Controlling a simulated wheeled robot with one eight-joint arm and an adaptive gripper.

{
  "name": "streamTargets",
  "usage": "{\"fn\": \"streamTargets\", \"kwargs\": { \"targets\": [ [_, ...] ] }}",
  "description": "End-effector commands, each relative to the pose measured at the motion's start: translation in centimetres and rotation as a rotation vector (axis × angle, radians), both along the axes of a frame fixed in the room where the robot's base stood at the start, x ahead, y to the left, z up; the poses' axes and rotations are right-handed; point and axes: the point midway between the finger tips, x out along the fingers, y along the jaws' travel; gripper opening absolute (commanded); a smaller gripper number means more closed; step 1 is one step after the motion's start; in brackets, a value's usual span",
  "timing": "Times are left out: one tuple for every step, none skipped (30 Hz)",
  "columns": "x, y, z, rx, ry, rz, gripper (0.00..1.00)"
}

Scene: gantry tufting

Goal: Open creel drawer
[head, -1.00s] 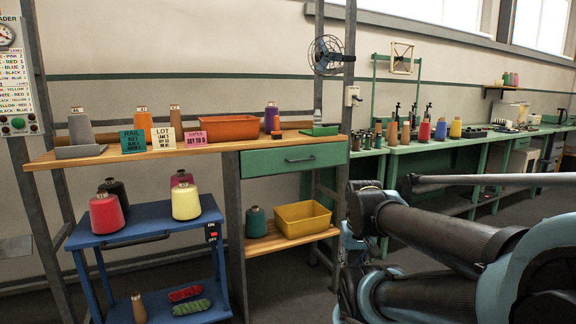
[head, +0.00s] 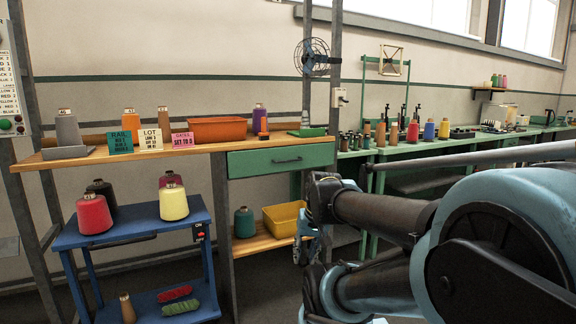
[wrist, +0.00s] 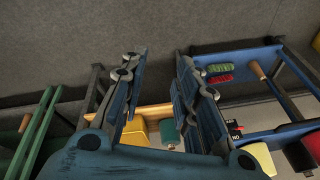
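The green creel drawer (head: 255,165) is shut under the right end of the wooden bench top. I cannot make out the drawer in the wrist view.
A blue cart (head: 143,222) with yarn cones stands left of the drawer. A yellow bin (head: 283,219) and a teal cone (head: 244,222) sit on the lower shelf. A grey post (head: 334,80) rises behind the drawer's right end. Green tables (head: 460,146) line the back right.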

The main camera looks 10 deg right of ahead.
Motion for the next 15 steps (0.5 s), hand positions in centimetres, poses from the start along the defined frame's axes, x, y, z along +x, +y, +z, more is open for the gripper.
{"fn": "streamTargets", "kwargs": {
  "targets": [
    [1.7, 0.6, 0.9, 0.049, -0.027, -0.032, 0.29],
    [2.8, 1.0, 1.4, 0.082, -0.046, -0.052, 0.29],
    [4.2, 1.5, 2.1, 0.126, -0.071, -0.078, 0.29],
    [5.3, 1.8, 2.7, 0.159, -0.088, -0.098, 0.29],
    [6.4, 2.1, 3.2, 0.191, -0.107, -0.118, 0.29],
    [7.9, 2.4, 4.0, 0.234, -0.131, -0.147, 0.29],
    [8.9, 2.6, 4.5, 0.267, -0.148, -0.168, 0.29],
    [10.1, 2.8, 5.1, 0.299, -0.166, -0.189, 0.29],
    [11.6, 3.0, 5.9, 0.343, -0.191, -0.218, 0.29],
    [12.7, 3.0, 6.4, 0.375, -0.207, -0.242, 0.29],
    [13.9, 3.1, 7.1, 0.408, -0.226, -0.265, 0.29],
    [15.3, 3.1, 7.8, 0.450, -0.249, -0.295, 0.29],
    [16.5, 3.0, 8.4, 0.482, -0.266, -0.318, 0.29],
    [17.6, 2.8, 9.0, 0.514, -0.283, -0.343, 0.29],
    [19.1, 2.7, 9.8, 0.558, -0.306, -0.375, 0.29]
  ]
}}
